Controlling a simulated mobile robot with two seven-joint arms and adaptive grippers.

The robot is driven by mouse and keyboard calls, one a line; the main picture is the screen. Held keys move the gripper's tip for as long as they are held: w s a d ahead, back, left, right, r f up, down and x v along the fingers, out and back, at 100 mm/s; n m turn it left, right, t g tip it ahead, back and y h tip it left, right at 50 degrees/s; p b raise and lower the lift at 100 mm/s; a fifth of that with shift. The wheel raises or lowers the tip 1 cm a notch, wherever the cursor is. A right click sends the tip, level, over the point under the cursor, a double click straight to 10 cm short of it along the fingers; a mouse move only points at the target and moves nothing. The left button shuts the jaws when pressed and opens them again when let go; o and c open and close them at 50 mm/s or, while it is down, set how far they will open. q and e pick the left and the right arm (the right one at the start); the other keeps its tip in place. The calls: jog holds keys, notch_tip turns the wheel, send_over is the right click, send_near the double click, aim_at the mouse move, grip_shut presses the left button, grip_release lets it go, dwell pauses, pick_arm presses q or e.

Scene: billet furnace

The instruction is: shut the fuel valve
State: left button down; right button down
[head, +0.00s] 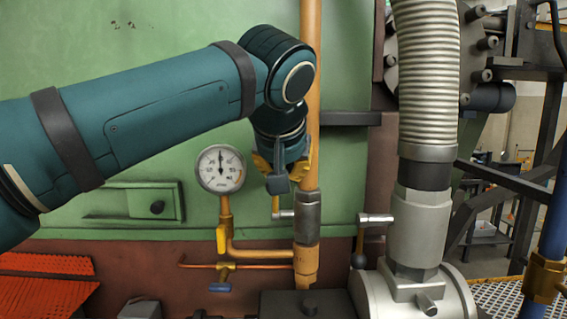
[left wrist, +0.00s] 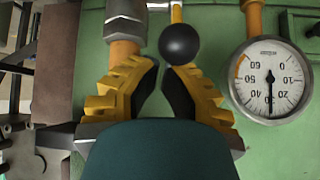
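On the orange vertical pipe (head: 310,100) is a grey valve body (head: 308,215) with a short silver stem (head: 284,213) to its left. A thin yellow lever rises from the stem's end, and its top is hidden by my left gripper (head: 279,180). In the left wrist view the lever's black ball knob (left wrist: 180,43) lies just past the fingertips, nearer the right-hand finger. My left gripper's fingers (left wrist: 161,70) are a little apart, with nothing visible between the pads. I cannot tell whether a finger touches the knob. My right gripper is not in view.
A pressure gauge (head: 221,169) sits left of the pipe, above a small blue-handled tap (head: 220,287). A thick grey hose (head: 427,75) runs into a silver valve (head: 418,225) whose lever hangs down to a black knob (head: 358,261). A green furnace wall (head: 150,30) stands behind.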

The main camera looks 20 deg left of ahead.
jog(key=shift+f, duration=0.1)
